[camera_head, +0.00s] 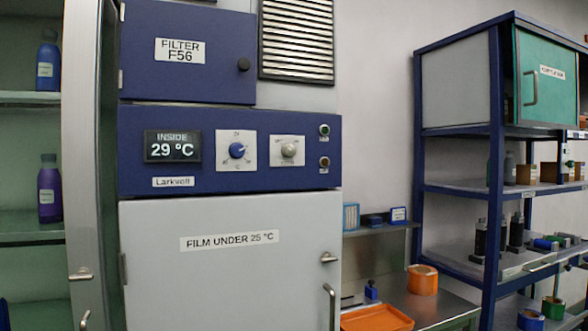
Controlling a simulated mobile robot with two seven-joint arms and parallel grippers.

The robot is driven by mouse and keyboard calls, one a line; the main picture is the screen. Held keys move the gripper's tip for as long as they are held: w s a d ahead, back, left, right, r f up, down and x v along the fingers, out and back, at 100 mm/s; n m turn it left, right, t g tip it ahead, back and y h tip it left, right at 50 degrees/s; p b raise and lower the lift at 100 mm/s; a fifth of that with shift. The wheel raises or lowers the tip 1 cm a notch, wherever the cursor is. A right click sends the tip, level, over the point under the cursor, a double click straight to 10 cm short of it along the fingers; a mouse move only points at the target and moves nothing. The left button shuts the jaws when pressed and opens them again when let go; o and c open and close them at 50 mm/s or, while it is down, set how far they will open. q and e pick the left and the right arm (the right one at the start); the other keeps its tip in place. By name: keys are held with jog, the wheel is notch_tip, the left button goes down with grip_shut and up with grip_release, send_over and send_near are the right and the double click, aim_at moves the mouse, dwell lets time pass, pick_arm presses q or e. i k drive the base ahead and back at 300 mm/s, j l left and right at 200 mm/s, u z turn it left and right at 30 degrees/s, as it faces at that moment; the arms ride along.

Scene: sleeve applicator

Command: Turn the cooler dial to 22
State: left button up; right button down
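The cooler's blue control panel (225,183) faces me in the head view, with a display (172,146) that reads "INSIDE 29 °C". Right of the display is a blue dial (237,150) on a white plate; the small scale marks around it are too small to read surely. A grey knob (289,150) sits on a second white plate to its right. Below the panel is the closed pale cooler door (225,275), labelled "FILM UNDER 25 °C". Neither of my grippers shows in this view.
A cabinet with an open door frame (92,180) and bottles stands at left. A filter cover (188,75) and a vent grille (297,38) are above the panel. At right are a bench with an orange tray (376,319) and a blue-framed shelf (420,150).

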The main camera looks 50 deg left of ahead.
aim_at(236, 149)
jog(key=u, duration=1.75)
